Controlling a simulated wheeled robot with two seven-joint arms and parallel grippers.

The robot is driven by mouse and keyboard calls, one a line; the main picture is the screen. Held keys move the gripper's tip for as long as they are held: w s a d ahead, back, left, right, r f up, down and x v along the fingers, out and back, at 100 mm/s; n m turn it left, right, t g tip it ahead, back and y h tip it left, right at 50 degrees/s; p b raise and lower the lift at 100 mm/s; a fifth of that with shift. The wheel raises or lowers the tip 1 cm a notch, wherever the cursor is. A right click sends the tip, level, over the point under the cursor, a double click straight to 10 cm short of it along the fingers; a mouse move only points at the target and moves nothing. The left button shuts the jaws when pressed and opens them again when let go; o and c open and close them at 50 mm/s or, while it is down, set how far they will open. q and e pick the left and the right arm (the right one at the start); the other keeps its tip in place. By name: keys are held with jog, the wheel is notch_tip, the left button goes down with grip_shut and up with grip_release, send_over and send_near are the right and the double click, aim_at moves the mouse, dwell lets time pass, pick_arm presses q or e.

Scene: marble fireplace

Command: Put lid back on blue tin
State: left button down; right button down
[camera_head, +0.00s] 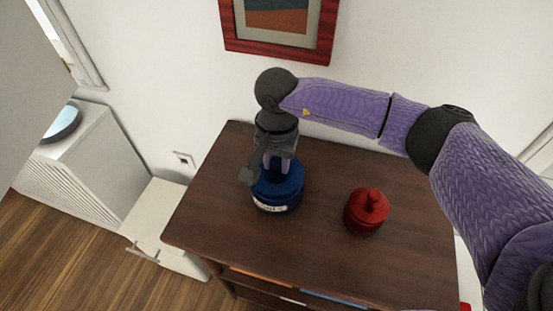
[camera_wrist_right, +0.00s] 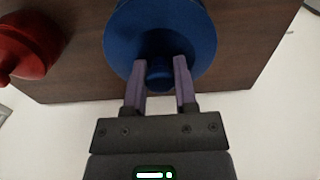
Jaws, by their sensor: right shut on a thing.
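The blue tin (camera_head: 277,200) stands upright on the dark wooden table, with a pale label low on its front. The blue lid (camera_head: 291,181) is at the top of the tin; I cannot tell whether it is fully seated. It fills the upper middle of the right wrist view (camera_wrist_right: 190,25). My right gripper (camera_head: 277,166) points down from above and is shut on the lid's knob (camera_wrist_right: 159,74), with one purple finger on each side. My right arm comes in from the right. My left gripper is not in view.
A red lidded tin (camera_head: 366,212) stands to the right of the blue tin, also in the wrist view (camera_wrist_right: 28,45). The wooden table top (camera_head: 320,250) is otherwise clear. A white wall with a framed picture (camera_head: 278,55) is behind. White cabinets stand at left.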

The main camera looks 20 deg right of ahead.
grip_release()
dwell(0.4)
jog(key=shift+r+p, duration=2.2)
jog(key=shift+r, duration=1.4)
jog(key=shift+f, duration=0.1)
grip_shut()
